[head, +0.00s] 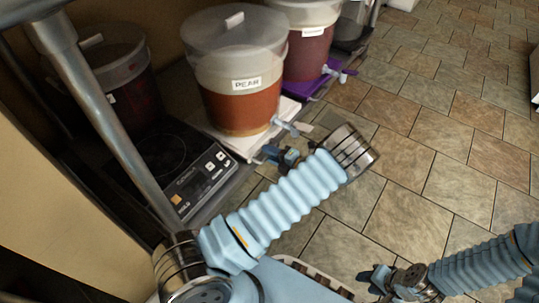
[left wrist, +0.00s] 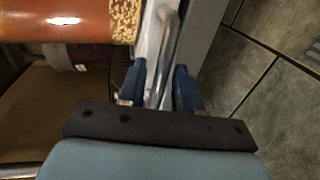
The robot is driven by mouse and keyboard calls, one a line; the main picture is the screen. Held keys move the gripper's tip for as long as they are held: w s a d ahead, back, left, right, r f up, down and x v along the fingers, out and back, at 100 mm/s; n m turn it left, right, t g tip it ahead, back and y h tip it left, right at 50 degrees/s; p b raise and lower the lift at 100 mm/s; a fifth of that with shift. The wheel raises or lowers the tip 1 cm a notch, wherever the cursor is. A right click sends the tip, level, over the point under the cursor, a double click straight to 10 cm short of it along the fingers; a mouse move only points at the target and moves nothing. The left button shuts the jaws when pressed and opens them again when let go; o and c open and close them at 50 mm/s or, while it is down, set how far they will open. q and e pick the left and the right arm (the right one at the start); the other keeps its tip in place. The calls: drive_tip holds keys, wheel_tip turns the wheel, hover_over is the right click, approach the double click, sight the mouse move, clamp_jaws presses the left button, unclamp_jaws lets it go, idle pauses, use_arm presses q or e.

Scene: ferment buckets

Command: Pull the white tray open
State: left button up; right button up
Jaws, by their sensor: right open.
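The white tray (head: 240,145) lies under the bucket labelled PEAR (head: 238,105), on the left-hand counter. In the left wrist view, a pale edge of the tray (left wrist: 151,38) runs beside a grey metal bar handle (left wrist: 170,45). My left gripper (head: 276,153) is at the front edge of the tray, below the bucket's tap. In the left wrist view, the two blue fingers of my left gripper (left wrist: 160,85) stand on either side of the bar. Whether they press on it is unclear. My right gripper (head: 382,281) is open and empty, low over the floor at the right.
A second bucket (head: 306,45) with red contents stands behind on a purple tray (head: 318,82). A dark red bucket (head: 112,80) stands at the left behind a black cooktop scale (head: 180,175). A metal pole crosses the left side. The tiled floor (head: 430,130) at the right is clear.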

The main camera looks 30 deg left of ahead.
use_arm(q)
drive_tip(key=shift+a, duration=0.3)
clamp_jaws()
